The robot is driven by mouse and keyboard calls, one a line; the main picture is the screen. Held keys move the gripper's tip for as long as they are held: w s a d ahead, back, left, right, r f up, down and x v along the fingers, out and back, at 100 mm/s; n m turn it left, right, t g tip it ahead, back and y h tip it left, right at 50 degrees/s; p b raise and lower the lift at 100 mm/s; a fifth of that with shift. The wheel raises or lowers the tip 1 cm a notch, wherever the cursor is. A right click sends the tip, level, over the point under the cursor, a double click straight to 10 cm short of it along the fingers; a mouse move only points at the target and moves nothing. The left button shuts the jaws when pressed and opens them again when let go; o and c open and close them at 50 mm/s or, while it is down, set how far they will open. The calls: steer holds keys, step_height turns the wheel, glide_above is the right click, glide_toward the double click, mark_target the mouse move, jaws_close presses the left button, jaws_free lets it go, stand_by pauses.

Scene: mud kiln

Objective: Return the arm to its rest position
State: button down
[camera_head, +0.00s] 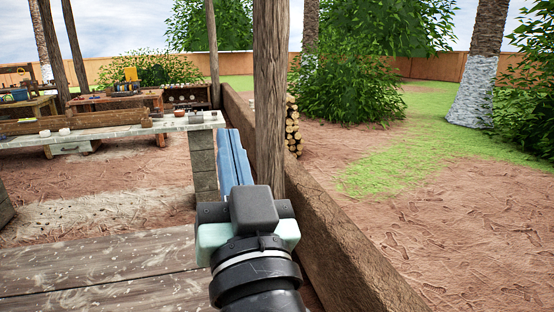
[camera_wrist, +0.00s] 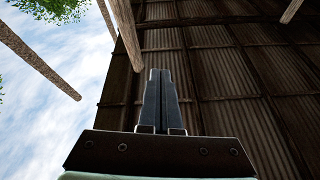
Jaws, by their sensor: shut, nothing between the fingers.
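My gripper (camera_head: 233,158) is in the lower middle of the head view, at the end of my dark arm, pointing away from me. Its two blue-grey fingers lie side by side with no gap. In the wrist view my gripper (camera_wrist: 157,98) points up toward a corrugated roof, fingers together and nothing between them. It appears close to a wooden post (camera_head: 271,100) and a low mud wall (camera_head: 335,235); I cannot tell whether it touches either.
A long pale bench (camera_head: 100,133) with small items stands at the left. Wooden tables (camera_head: 115,100) stand behind it. Stacked logs (camera_head: 293,125) lie beyond the post. The corrugated roof (camera_wrist: 215,70) is overhead. Open dirt ground (camera_head: 460,200) spreads right of the wall.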

steer(key=s+d+r+m+t+h+p, duration=0.1)
steer(key=s+d+r+t+h, duration=0.2)
steer(key=s+r, duration=0.35)
steer(key=s+d+r+t+h+p, duration=0.1)
steer(key=s+d+r+t+h, duration=0.2)
steer(key=r, duration=0.7)
step_height(320, 180, up, 10)
steer(key=a+p, duration=0.1)
steer(key=p, duration=1)
steer(key=shift+s+r+g, duration=0.15)
steer(key=shift+r+g, duration=0.05)
steer(key=shift+g, duration=0.1)
